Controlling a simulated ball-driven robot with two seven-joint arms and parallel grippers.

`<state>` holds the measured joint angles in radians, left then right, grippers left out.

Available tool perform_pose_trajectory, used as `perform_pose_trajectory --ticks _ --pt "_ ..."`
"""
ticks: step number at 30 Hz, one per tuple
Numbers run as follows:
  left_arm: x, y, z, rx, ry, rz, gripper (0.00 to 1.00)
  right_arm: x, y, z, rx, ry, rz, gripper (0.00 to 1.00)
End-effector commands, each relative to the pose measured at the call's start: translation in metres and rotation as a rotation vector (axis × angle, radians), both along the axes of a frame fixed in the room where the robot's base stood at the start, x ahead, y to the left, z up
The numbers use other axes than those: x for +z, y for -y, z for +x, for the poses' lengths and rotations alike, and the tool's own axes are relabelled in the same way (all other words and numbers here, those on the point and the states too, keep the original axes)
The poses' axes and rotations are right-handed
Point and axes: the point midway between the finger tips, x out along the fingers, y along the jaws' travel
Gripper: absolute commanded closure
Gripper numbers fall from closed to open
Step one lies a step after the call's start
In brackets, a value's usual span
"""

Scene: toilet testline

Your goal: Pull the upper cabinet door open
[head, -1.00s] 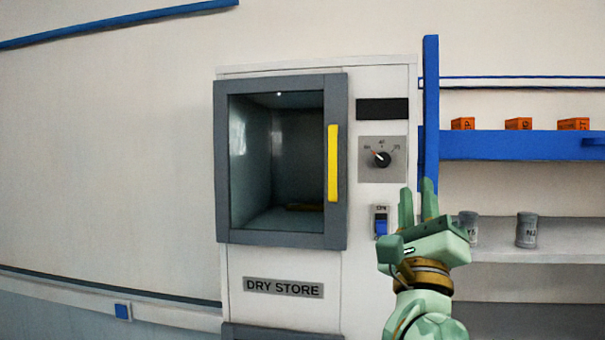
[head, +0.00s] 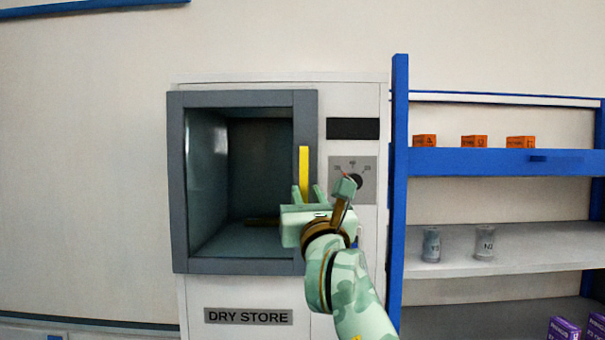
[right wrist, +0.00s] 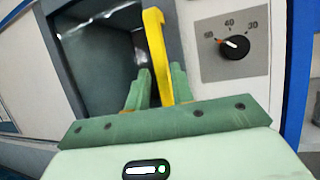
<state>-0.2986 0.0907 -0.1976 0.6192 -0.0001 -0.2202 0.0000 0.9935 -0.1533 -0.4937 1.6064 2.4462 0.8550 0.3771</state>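The upper cabinet door (head: 180,180) has a grey frame around a dark window and looks shut. Its yellow vertical handle (head: 304,160) is on the right side of the frame. My right gripper (head: 307,190) is in front of the handle's lower part, with its two green fingers spread. In the right wrist view, the handle (right wrist: 154,35) runs down between the fingers (right wrist: 160,85); the fingers look open, and I cannot tell whether either touches it. The handle's lower end is hidden by the gripper in the head view. My left gripper is not in view.
A dial (right wrist: 235,46) and a dark display (head: 352,128) are right of the door. A DRY STORE label (head: 248,316) is below it. A blue-framed shelf (head: 399,200) with orange boxes and grey canisters stands to the right. The wall left of the cabinet is clear.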

Motion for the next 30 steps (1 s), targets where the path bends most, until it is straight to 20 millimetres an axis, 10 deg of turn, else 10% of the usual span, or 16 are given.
perform_pose_trajectory --ticks 18,21,30 --pt "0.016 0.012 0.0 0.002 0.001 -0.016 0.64 0.016 -0.008 0.041 0.0 0.0 0.0 0.77" --pt "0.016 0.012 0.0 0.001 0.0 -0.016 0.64 0.016 -0.008 0.041 0.0 0.0 0.0 0.99" --pt "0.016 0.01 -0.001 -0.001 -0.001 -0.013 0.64 0.016 -0.007 0.037 -0.005 0.001 0.0 1.0"
